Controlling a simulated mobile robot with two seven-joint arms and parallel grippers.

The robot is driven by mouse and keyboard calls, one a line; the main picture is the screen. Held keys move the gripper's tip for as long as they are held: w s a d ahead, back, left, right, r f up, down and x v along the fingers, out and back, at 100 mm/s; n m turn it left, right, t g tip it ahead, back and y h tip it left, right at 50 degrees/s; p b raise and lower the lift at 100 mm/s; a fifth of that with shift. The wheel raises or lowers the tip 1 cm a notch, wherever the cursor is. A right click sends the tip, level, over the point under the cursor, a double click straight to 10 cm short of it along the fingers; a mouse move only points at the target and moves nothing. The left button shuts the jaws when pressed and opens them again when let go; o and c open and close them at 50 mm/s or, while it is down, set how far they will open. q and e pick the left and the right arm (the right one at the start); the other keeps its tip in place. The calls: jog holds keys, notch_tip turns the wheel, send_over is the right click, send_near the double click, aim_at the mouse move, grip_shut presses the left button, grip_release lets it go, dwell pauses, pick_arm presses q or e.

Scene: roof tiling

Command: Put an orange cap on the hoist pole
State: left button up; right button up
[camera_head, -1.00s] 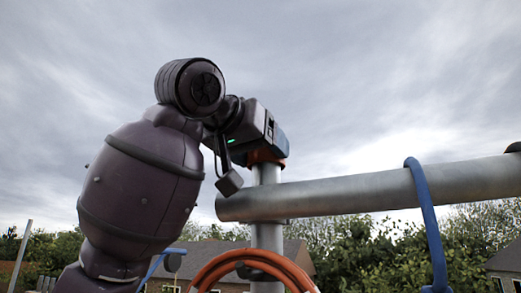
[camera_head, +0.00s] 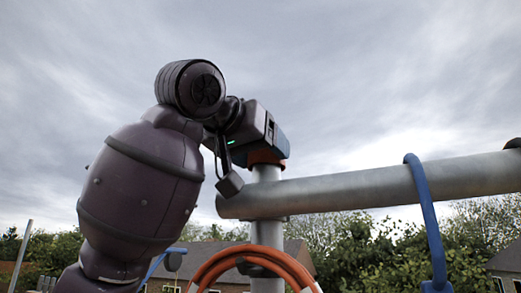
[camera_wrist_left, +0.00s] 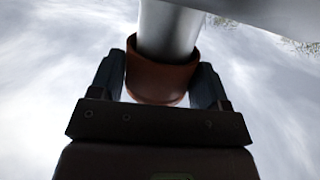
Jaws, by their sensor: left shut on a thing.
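The hoist pole (camera_head: 267,228) stands upright in the head view, a grey metal tube. An orange cap (camera_head: 264,157) sits at its top end, right under my left gripper (camera_head: 270,148). In the left wrist view the pole (camera_wrist_left: 168,30) runs into the open side of the orange cap (camera_wrist_left: 158,82). My left gripper (camera_wrist_left: 160,85) has one finger on each side of the cap and is shut on it. The cap is around the pole's end; how deep it sits I cannot tell. My right gripper is not in view.
A thick grey horizontal tube (camera_head: 340,192) crosses beside the pole just below the cap. A blue strap or hook (camera_head: 425,215) hangs over it. A coiled orange hose (camera_head: 215,265) is lower down. Open sky surrounds the pole's top.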

pick_arm(q)
jog(key=shift+f, duration=0.25)
jog(key=o, duration=0.6)
jog(key=shift+o, duration=0.2)
jog(key=shift+b+v, duration=0.65)
jog(key=shift+v, duration=2.05)
jog(key=shift+b+v, duration=0.3)
jog(key=shift+v, duration=2.5)
